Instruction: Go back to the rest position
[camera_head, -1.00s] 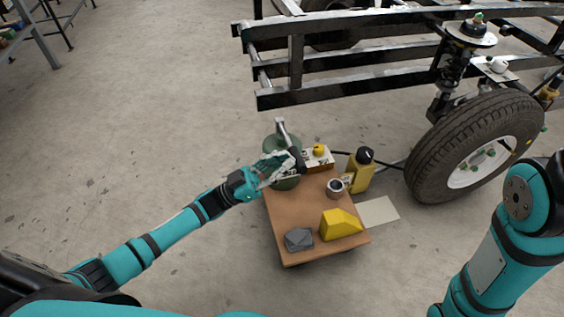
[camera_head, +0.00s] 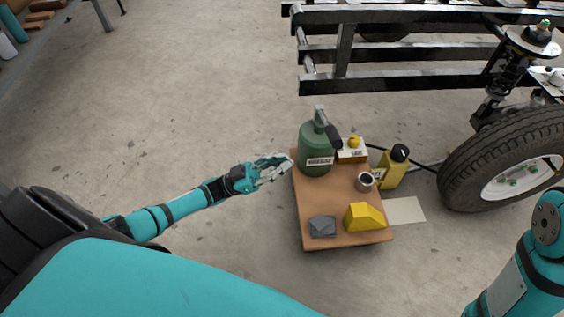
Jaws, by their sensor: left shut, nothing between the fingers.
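My left gripper (camera_head: 284,167) is in the middle of the head view, just left of a low brown table (camera_head: 318,199). It is shut and empty, its fingertips near the table's left edge. A green bottle (camera_head: 315,148) with a label and a grey and black top stands upright on the table's far left corner, to the right of the fingertips and apart from them. My right arm shows only in part at the lower right, and its gripper is out of view.
The table also holds a yellow block (camera_head: 365,217), a grey angular piece (camera_head: 322,226), a small cup (camera_head: 365,181) and a white box (camera_head: 351,152). A yellow bottle (camera_head: 391,169) stands beside it. A wheel (camera_head: 505,160) and black frame (camera_head: 390,76) lie beyond. Floor on the left is clear.

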